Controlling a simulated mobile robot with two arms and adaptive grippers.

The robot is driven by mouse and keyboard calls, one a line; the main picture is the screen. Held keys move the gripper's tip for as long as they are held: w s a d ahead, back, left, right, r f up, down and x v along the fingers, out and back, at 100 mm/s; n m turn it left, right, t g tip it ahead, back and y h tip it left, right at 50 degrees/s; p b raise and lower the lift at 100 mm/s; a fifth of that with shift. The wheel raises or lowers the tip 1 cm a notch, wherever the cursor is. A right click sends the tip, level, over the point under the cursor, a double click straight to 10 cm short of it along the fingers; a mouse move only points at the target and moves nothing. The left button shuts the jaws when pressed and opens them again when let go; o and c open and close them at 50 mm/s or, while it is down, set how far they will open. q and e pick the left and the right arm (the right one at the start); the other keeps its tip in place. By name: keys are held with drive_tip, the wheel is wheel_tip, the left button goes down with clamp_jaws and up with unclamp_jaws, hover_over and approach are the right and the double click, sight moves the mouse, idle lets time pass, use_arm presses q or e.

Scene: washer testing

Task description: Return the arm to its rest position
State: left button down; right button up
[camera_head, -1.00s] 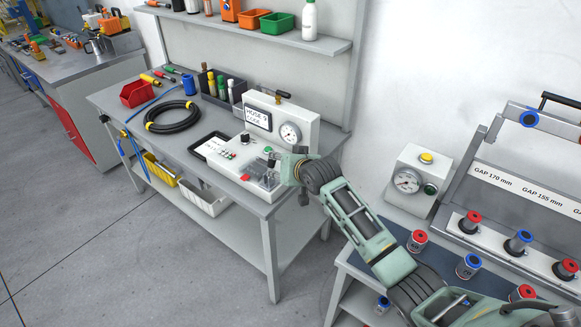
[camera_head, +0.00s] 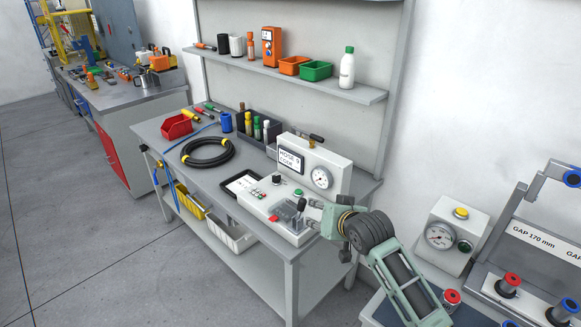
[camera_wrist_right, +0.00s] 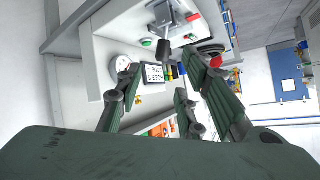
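My right arm reaches in from the lower right of the head view. Its gripper (camera_head: 309,215) is at the right end of the white test unit (camera_head: 262,202), close to a clear-covered box (camera_head: 288,213) and a dark knob. I cannot tell whether it touches them. In the right wrist view the gripper's fingers (camera_wrist_right: 165,85) are spread apart with nothing between them. The unit, with its gauge (camera_wrist_right: 123,64) and small display (camera_wrist_right: 154,73), shows beyond them. My left arm and gripper are not in view.
The grey bench (camera_head: 158,135) also holds a coiled black hose (camera_head: 208,152), a red bin (camera_head: 177,126) and a dark bottle rack. A shelf (camera_head: 372,96) is above. Floor at left is open.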

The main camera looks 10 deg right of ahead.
drive_tip(key=s+a+f+n+g, duration=0.1)
drive_tip(key=s+a+f+g, duration=0.1)
drive_tip(key=s+f, duration=0.5)
drive_tip(key=s+a+f+n+g, duration=0.1)
drive_tip(key=s+f+g, duration=0.15)
drive_tip(key=s, duration=0.85)
drive_tip(key=s+d+f+n+g+h, duration=0.1)
drive_tip(key=s+f+n+g, duration=0.2)
drive_tip(key=s, duration=2)
wheel_tip(320, 180, down, 30)
drive_tip(key=s+g+b, duration=0.2)
drive_tip(key=b, duration=0.1)
drive_tip(key=s+d+f+b, duration=0.1)
drive_tip(key=s+d+f, duration=0.2)
drive_tip(key=s+f, duration=1.3)
drive_tip(key=shift+f+m+g+h, duration=0.3)
drive_tip(key=shift+g, duration=0.15)
